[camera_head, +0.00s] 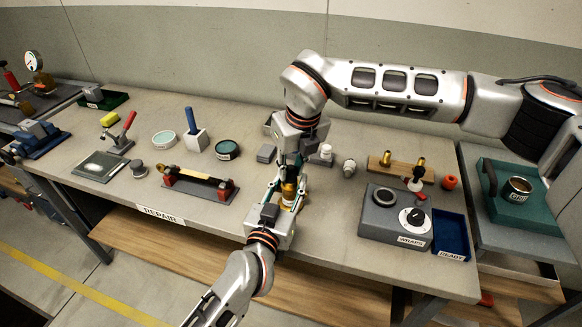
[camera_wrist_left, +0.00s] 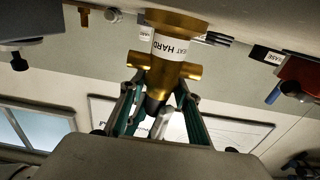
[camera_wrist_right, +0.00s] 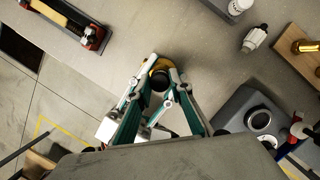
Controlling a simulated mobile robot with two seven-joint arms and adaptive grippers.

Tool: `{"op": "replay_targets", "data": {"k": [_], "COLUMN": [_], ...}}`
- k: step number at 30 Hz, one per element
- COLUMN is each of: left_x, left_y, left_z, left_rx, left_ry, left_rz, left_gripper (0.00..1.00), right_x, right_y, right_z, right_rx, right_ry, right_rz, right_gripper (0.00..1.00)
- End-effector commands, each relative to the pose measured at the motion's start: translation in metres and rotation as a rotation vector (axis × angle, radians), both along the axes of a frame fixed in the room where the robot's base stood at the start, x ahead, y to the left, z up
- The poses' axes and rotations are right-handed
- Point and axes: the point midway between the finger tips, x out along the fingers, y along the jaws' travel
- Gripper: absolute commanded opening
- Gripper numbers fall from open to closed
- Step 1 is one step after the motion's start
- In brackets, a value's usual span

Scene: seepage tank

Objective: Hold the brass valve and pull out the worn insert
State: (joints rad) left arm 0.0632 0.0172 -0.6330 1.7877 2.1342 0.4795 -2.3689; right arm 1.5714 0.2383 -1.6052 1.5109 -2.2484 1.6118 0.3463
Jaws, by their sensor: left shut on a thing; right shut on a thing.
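The brass valve (camera_head: 289,197) stands upright near the bench's front edge, between my two grippers. In the left wrist view the valve (camera_wrist_left: 172,60) appears upside down, with a white label partly reading "SEAT HARD". My left gripper (camera_head: 279,196) reaches in from the front and is shut on the valve's body. My right gripper (camera_head: 291,172) points down from above and is shut at the valve's top. The dark worn insert shows there in the left wrist view (camera_wrist_left: 153,105) and between the right fingers in the right wrist view (camera_wrist_right: 159,83). How far it sits in the valve is unclear.
A grey box labelled WRAPS (camera_head: 396,222) and a blue READY tray (camera_head: 452,236) stand to the right. A wooden block with brass fittings (camera_head: 400,168) is behind them. A red-ended rack (camera_head: 198,183) stands left. The bench front between rack and valve is clear.

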Motion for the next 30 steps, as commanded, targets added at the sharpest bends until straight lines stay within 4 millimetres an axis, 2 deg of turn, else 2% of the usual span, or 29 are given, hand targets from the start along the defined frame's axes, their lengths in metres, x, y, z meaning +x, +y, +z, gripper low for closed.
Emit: {"op": "replay_targets", "data": {"k": [17,30], "left_x": [0.000,0.000], "left_y": [0.001,0.001], "left_z": [-0.002,-0.002], "left_rx": [0.001,0.001], "left_ry": [0.004,0.003], "left_rz": [0.002,0.001], "left_gripper": [0.00,0.00], "right_x": [0.001,0.001], "right_y": [0.000,0.000], "right_z": [0.006,0.023], "right_rx": [0.001,0.001], "right_ry": [-0.002,-0.002], "right_rz": [0.000,0.000], "right_gripper": [0.00,0.00]}}
